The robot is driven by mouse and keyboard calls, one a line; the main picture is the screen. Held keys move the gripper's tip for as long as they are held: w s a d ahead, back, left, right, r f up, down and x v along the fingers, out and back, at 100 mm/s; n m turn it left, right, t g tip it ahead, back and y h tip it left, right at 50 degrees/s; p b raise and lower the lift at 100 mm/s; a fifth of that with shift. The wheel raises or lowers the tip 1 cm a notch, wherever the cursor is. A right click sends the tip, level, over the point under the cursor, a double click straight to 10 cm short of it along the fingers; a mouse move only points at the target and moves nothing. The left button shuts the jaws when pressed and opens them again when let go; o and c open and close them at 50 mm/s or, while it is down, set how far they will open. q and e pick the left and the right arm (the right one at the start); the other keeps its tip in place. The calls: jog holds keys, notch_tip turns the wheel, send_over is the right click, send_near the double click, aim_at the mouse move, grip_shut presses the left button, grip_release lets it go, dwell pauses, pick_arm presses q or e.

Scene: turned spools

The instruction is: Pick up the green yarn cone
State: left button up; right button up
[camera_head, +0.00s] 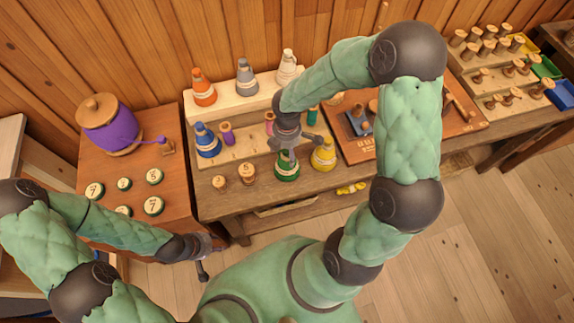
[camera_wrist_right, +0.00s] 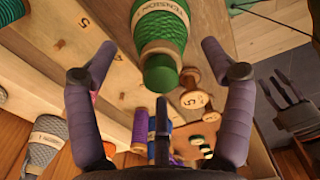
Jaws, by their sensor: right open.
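The green yarn cone (camera_head: 287,168) stands upright at the front of the wooden table, partly hidden by my right gripper (camera_head: 300,145), which is above it. In the right wrist view the cone (camera_wrist_right: 161,30), with a pale label band, lies ahead, with its rounded green tip pointing toward the palm. My right gripper (camera_wrist_right: 158,58) is open, one finger on each side of the cone's tip, and holds nothing.
A yellow cone (camera_head: 324,156) stands close to the right of the green one. Wooden spools (camera_head: 247,174) stand to its left, and a blue cone (camera_head: 206,140) is further left. Orange (camera_head: 203,88), grey and white cones stand on the raised step behind.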

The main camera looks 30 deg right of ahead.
notch_tip(320, 180, down, 2)
jog(key=shift+f, duration=0.25)
jog(key=shift+r, duration=0.1)
grip_shut()
jog(key=shift+r, duration=0.1)
